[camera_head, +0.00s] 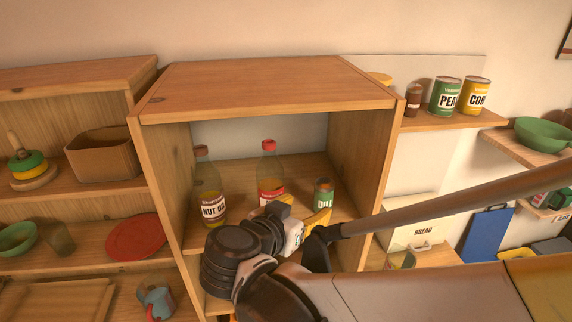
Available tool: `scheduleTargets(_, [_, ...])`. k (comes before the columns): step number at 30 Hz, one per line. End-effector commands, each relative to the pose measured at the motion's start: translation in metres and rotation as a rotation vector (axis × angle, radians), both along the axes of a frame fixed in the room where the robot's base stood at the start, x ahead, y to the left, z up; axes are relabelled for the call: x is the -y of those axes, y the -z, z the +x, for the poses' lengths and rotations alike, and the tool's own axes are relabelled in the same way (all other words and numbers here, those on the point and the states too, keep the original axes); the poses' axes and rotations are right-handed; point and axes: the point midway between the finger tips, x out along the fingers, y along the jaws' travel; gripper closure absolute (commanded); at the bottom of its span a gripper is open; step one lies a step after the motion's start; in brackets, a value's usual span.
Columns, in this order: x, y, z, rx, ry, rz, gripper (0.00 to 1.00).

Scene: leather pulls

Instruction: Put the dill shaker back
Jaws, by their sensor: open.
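The dill shaker (323,194), a small green jar with a pale label reading "DIL", stands upright in the open wooden cabinet (265,85). It is on the right side of the shelf, near the cabinet's right wall. My gripper (302,221) is at the front of this shelf, just below and left of the shaker in the picture. It is open, and I see nothing held in it. My wrist and gripper hide the shelf's front middle and much of the gripper's own fingers. I cannot tell whether a finger touches the shaker.
A nut oil bottle (210,190) and a red-capped bottle (270,175) stand left of the shaker. The cabinet's walls and top enclose the space. Cans labelled PEA (446,97) and COR (476,96) and a brown jar (414,98) share the right wall shelf (450,122).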

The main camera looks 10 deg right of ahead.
Motion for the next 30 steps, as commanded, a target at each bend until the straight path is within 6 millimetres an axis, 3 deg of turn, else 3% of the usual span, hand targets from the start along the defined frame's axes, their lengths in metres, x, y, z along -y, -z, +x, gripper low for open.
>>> scheduleTargets(2, [0.004, 0.001, -0.005, -0.033, -0.005, -0.001, 0.40])
scheduleTargets(5, [0.028, 0.013, -0.017, -0.173, -0.034, 0.005, 0.40])
scheduleTargets(9, [0.066, 0.040, -0.052, -0.451, -0.179, 0.063, 0.40])
scheduleTargets(11, [0.074, 0.049, -0.070, -0.533, -0.272, 0.103, 0.40])
scheduleTargets(15, [0.075, 0.055, -0.102, -0.591, -0.481, 0.172, 0.40])
scheduleTargets(18, [0.072, 0.052, -0.113, -0.570, -0.581, 0.191, 0.40])
scheduleTargets(30, [0.067, 0.047, -0.118, -0.539, -0.658, 0.190, 0.40])
